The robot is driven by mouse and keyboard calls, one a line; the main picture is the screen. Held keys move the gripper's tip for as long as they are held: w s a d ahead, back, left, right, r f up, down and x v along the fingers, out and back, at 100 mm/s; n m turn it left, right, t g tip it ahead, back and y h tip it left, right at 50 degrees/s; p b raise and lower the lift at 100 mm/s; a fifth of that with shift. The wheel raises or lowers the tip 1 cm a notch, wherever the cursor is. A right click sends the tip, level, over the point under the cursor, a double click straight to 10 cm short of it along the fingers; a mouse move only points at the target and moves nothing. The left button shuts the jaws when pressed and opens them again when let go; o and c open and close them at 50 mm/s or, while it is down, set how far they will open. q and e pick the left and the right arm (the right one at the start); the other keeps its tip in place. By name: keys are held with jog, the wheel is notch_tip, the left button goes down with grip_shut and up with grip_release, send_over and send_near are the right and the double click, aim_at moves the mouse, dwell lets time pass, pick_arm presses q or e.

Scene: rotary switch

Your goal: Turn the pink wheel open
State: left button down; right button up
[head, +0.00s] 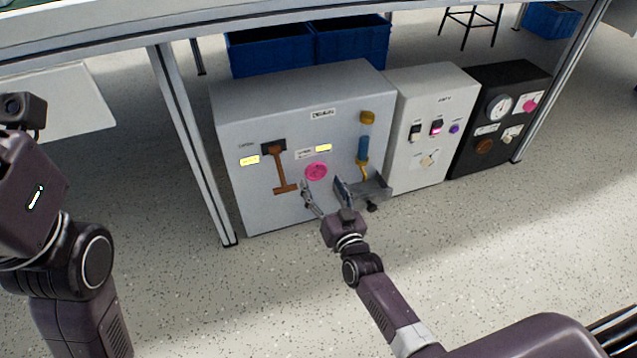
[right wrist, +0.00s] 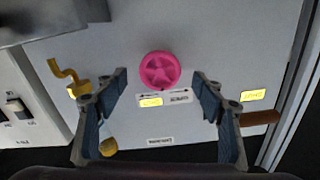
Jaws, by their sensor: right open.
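The pink wheel (head: 316,171) is a round knob on the front of the large grey panel box (head: 290,105), near its middle. My right gripper (head: 322,188) is open in front of the panel, just below the wheel in the head view. In the right wrist view, the pink wheel (right wrist: 159,71) shows whole, centred beyond the gap between the two open fingers (right wrist: 159,82). I see nothing between the fingers, and they do not appear to touch the wheel. My left arm (head: 60,230) shows at the left, but its fingers are out of the picture.
A brown T-shaped handle (head: 280,170) is left of the wheel; a blue and yellow lever (head: 362,150) is right. A grey ledge (head: 374,188) juts out at lower right. A white box (head: 430,110) and black box (head: 503,110) stand rightward. A table leg (head: 192,145) stands left.

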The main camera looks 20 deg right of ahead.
aim_at(317, 174)
jog(key=shift+w+b, duration=0.65)
jog(key=shift+w, duration=1.1)
jog(key=c, duration=1.2)
